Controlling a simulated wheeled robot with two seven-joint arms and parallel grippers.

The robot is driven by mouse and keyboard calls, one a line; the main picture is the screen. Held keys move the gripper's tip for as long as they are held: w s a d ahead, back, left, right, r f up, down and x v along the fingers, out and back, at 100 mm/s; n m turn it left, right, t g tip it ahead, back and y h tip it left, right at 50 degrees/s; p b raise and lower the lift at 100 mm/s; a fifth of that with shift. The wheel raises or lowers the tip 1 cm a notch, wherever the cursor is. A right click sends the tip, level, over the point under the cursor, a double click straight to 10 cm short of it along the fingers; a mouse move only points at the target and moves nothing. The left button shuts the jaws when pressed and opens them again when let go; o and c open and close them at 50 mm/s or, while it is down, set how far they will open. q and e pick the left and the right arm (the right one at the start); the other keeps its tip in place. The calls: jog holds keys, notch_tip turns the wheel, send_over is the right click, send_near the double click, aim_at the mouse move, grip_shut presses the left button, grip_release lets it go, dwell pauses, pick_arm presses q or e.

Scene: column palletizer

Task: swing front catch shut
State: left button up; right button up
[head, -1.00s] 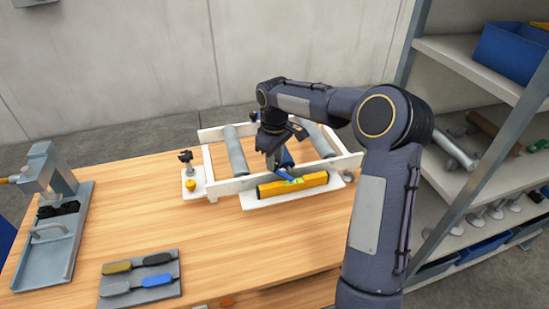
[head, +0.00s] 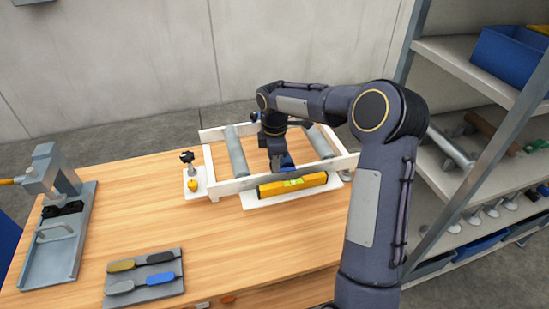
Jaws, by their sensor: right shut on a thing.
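A white frame (head: 232,187) with grey rollers stands at the back of the wooden table. A blue piece (head: 288,161), which looks like the front catch, shows just behind the front rail, close against my gripper. My right gripper (head: 277,168) reaches down inside the frame, between the two rollers, and is shut on this blue catch. The fingertips and most of the catch are hidden by the gripper and the rail. My left gripper is not in view.
A black knob post (head: 187,158) and yellow knob (head: 193,185) stand left of the frame. A grey tool tray (head: 144,278) and a grey fixture (head: 55,245) are at left. The table's middle is clear.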

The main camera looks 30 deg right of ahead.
jog(key=shift+n, duration=0.6)
jog(key=o, duration=1)
jog(key=shift+r, duration=0.1)
notch_tip(320, 180, up, 7)
jog(key=shift+b, duration=0.5)
jog(key=shift+r, duration=0.3)
